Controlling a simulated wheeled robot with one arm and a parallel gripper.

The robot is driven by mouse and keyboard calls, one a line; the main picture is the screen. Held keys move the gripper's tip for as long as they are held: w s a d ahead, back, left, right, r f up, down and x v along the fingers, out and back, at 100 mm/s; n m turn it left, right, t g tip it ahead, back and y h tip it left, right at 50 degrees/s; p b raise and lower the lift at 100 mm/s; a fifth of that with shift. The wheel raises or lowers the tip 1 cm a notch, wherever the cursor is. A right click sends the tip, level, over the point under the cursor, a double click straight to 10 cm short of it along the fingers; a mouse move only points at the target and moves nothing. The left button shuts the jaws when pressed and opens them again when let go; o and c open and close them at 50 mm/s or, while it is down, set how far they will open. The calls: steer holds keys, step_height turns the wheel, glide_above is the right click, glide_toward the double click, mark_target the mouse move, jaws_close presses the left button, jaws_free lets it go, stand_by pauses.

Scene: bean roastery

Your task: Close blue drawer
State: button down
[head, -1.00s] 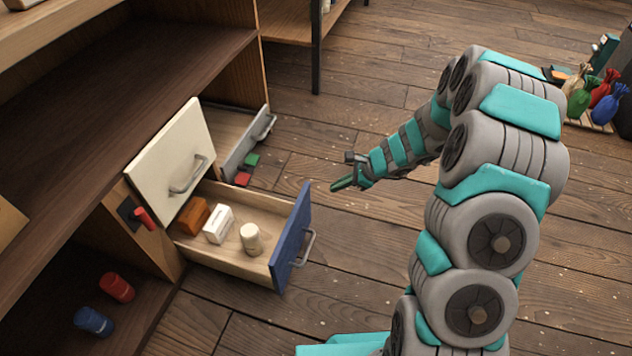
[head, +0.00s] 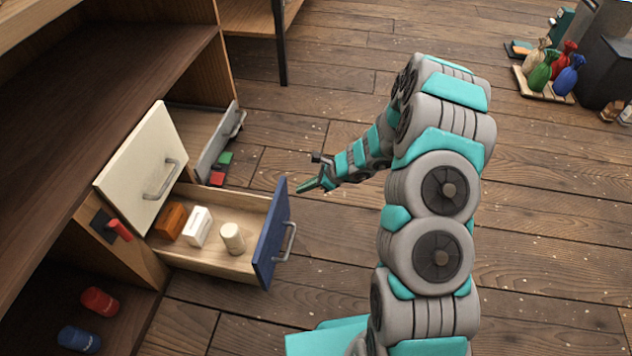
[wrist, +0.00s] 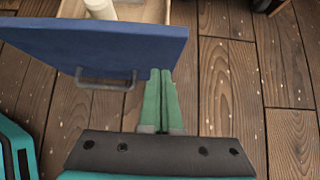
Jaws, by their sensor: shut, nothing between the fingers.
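The blue drawer (head: 270,236) is pulled out, its blue front facing right with a grey handle (head: 289,243). Inside it are a brown box (head: 171,219), a white box (head: 197,227) and a cream cylinder (head: 232,238). My gripper (head: 304,187) is shut and empty, just outside the far end of the blue front. In the wrist view the blue front (wrist: 100,44) fills the upper left, and the shut green fingers (wrist: 162,80) are near its right edge, right of the handle. I cannot tell whether they touch it.
A white drawer front (head: 143,170) with a handle is above the blue drawer. A grey-fronted drawer (head: 217,142) is open behind, with green and red blocks. A red lever (head: 119,229) is on the cabinet. A pallet of sacks (head: 545,90) stands far right.

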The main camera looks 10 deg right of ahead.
mark_target(284, 188)
steer(key=shift+w+a+r, duration=0.1)
steer(key=shift+w+a, duration=0.25)
steer(key=shift+a, duration=0.5)
steer(key=shift+w+a+r, duration=0.1)
steer(key=shift+w+a, duration=0.2)
steer(key=shift+a, duration=0.5)
